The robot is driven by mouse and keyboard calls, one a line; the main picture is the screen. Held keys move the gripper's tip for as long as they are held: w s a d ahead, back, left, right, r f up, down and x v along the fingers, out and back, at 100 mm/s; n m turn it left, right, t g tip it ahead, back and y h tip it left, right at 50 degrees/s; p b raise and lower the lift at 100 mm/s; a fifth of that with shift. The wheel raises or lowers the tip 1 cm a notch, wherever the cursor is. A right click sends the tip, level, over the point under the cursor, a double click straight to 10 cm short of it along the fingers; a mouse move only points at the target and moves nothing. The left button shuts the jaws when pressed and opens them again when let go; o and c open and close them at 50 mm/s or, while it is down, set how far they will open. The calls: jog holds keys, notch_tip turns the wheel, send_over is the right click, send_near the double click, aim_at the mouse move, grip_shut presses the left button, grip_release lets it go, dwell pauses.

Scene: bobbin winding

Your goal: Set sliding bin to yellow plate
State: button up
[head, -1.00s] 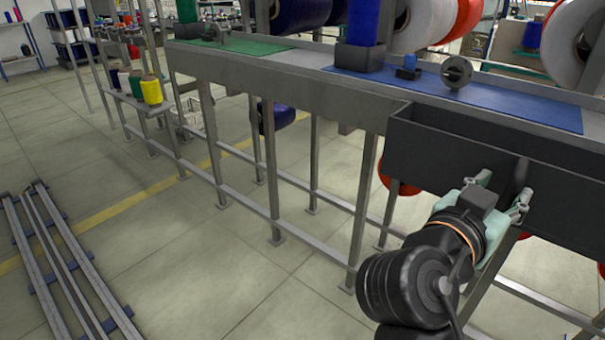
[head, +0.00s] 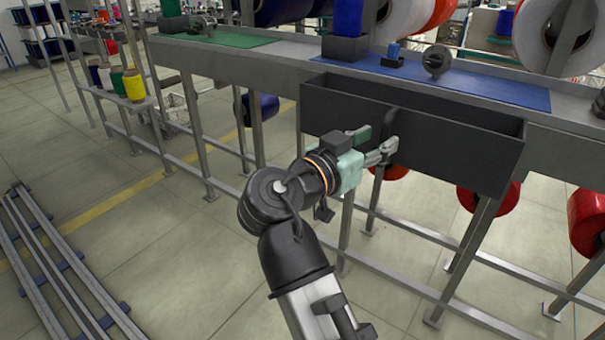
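The sliding bin (head: 440,150) is a long dark grey box hanging on the front of the metal bench, below the blue plate (head: 460,88). A dark upright fin-like handle (head: 390,122) stands out from its front wall. My gripper (head: 378,141) is at this handle, with its fingers spread and a gap between them. The right finger is close against the handle; whether it touches is hard to tell. A green plate (head: 230,39) lies further left on the bench. No yellow plate is in view.
The bench front rail (head: 240,60) runs clear to the left of the bin. Bench legs and red spools (head: 488,198) are below. A rack with several cones (head: 133,84) stands at the left. Metal floor rails (head: 60,260) lie at the lower left.

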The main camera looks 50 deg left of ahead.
jog(key=s+p, duration=0.3)
jog(key=s, duration=0.9)
jog(key=shift+s+d, duration=0.2)
jog(key=shift+s, duration=0.05)
